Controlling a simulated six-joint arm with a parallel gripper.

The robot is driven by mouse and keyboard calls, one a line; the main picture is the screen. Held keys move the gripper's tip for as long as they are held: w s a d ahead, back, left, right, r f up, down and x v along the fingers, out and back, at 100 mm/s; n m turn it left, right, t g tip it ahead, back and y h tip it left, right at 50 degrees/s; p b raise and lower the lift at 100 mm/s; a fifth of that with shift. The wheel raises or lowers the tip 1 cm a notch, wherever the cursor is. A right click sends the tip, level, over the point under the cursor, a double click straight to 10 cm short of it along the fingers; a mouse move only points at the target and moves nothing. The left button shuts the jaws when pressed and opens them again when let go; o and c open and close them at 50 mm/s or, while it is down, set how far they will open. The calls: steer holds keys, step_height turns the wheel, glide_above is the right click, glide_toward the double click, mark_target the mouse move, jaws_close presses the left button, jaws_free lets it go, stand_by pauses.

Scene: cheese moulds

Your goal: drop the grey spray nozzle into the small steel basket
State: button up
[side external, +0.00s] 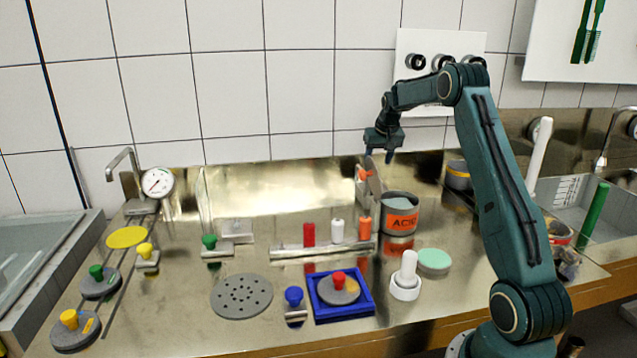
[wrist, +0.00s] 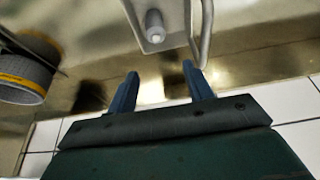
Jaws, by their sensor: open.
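My gripper (side external: 380,154) hangs above the back of the steel worktop, pointing down, with its fingers apart. In the wrist view its two blue fingers (wrist: 161,82) are spread with nothing between them. A pale grey part with a short round stub (wrist: 155,27) lies beyond the fingertips, apart from them. It may be the grey spray nozzle, but I cannot be sure. In the side view a grey slanted piece (side external: 374,181) with orange beside it stands just below my gripper. I cannot clearly pick out the small steel basket.
A grey pot labelled ACID (side external: 400,211) stands front right of my gripper. A yellow-banded pot (side external: 458,176) is behind it, also in the wrist view (wrist: 22,78). A blue tray (side external: 369,302), a white stamp (side external: 405,283) and a perforated disc (side external: 241,297) lie forward.

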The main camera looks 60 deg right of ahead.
steer(key=v, duration=1.2)
steer(key=shift+r, duration=0.3)
steer(key=s+a+r+n+t+y, duration=0.1)
steer(key=s+a+r+n, duration=0.15)
steer(key=a, duration=1.15)
steer(key=s+a+r+n, duration=0.2)
steer(key=s+a+r, duration=0.15)
steer(key=a, duration=1.05)
steer(key=s+a+f+n+y, duration=0.1)
steer(key=s+a+f+n, duration=0.1)
steer(key=s+a+f, duration=0.2)
steer(key=s+a+f+n+t+y, duration=0.1)
steer(key=s+a+f+n, duration=0.1)
steer(key=s+a, duration=0.8)
steer(key=s+f, duration=0.1)
steer(key=s, duration=0.2)
steer(key=shift+a+f, duration=0.35)
steer(key=shift+f, duration=0.05)
